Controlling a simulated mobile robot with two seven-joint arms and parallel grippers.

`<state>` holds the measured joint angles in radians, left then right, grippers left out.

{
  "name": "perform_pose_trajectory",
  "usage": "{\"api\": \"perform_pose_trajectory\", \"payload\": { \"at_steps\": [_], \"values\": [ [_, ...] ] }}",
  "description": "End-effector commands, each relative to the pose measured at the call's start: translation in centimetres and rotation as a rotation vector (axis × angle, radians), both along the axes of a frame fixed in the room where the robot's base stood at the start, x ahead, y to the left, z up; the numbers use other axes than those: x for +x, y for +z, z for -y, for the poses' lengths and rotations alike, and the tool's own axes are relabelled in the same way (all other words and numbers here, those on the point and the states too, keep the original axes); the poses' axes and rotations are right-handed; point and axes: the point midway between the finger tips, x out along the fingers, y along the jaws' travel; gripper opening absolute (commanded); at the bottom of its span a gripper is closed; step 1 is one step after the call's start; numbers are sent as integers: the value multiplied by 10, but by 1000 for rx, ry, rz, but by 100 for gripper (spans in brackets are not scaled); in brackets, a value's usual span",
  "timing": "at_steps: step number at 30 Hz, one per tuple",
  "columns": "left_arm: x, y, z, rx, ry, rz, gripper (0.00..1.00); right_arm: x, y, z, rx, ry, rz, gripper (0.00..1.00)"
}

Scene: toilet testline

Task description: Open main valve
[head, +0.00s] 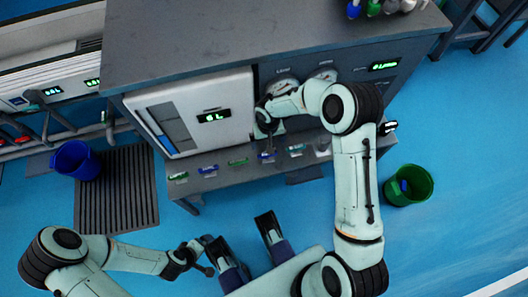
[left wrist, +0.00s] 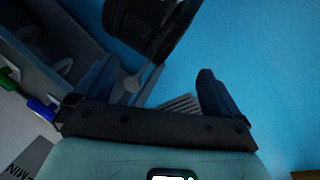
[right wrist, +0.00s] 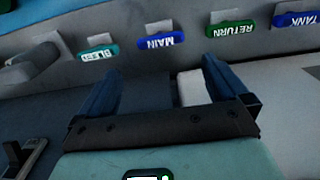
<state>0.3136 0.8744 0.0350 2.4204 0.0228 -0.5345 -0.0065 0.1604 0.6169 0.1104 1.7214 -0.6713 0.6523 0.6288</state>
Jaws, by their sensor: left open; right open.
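The blue MAIN label (right wrist: 161,41) shows upside down on the panel edge in the right wrist view. In the head view my right gripper (head: 266,138) is at the front of the bench, at the MAIN label's place in the row. It is open in the right wrist view (right wrist: 162,75). A pale valve handle (right wrist: 193,88) stands between its fingers, closer to the right finger; I cannot tell whether they touch. Its lower part is hidden behind the palm. My left gripper (head: 246,243) is open and empty over the floor, apart from the bench; it also shows in the left wrist view (left wrist: 150,88).
Teal BLEED (right wrist: 98,54), green RETURN (right wrist: 231,29) and blue TANK (right wrist: 297,18) labels flank MAIN. A display (head: 214,116) is above the row. A green bucket (head: 409,187) and a blue bucket (head: 76,161) stand on the floor.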

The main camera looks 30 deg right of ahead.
Motion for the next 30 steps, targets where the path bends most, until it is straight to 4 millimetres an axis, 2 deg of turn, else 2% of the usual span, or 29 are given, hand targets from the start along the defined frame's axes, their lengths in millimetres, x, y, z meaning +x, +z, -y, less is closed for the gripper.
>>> {"api": "perform_pose_trajectory", "payload": {
  "at_steps": [1,3,12,18,27,28,30],
  "values": [
    [4,-6,-2,5,5,10,98,-1,-16,0,0,-1,-6,100],
    [10,-10,-5,13,11,24,98,-1,-32,-1,1,1,-6,100],
    [31,-24,-16,40,34,80,98,-1,-87,-1,2,1,-4,100],
    [38,-28,-20,50,42,99,98,0,-102,-1,1,0,-2,100],
    [39,-28,-21,51,43,102,98,0,-104,0,2,0,-1,100],
    [39,-28,-21,51,43,102,98,0,-104,0,2,0,-1,97],
    [39,-28,-21,51,43,102,98,0,-104,0,2,0,-1,74]
  ]
}}
